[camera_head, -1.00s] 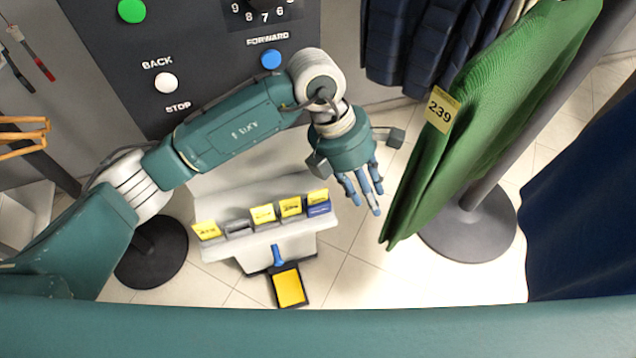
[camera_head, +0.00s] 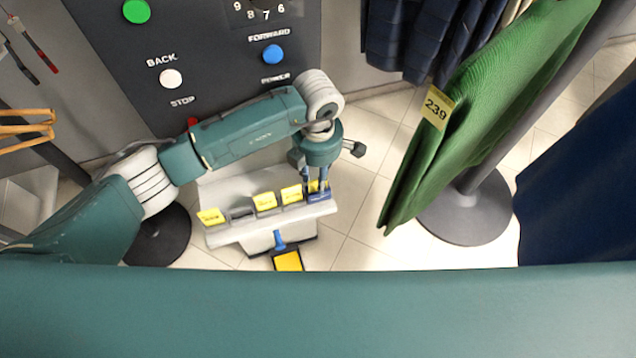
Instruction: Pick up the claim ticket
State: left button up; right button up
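Several yellow tickets stand in a row on a pale stand (camera_head: 221,236): one at the left end (camera_head: 211,216), one in the middle (camera_head: 265,201), one to its right (camera_head: 291,194). The rightmost ticket (camera_head: 314,186) sits in a blue holder (camera_head: 320,196) and is partly hidden by my fingers. My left gripper (camera_head: 315,191) points down at this rightmost ticket, its fingers in front of and beside it. I cannot tell whether they touch or grip it. My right gripper is not in view.
A green garment (camera_head: 480,90) with a yellow 239 tag (camera_head: 437,107) hangs to the right of my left gripper. A dark control panel (camera_head: 190,60) with buttons stands behind. A blue-handled, yellow-faced item (camera_head: 288,261) is at the stand's front. Floor between stand and garment is clear.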

pick_arm(q)
jog(key=shift+f, duration=0.65)
grip_shut()
notch_tip(320, 180, up, 20)
jog(key=b, duration=0.4)
jog(key=shift+b, duration=0.4)
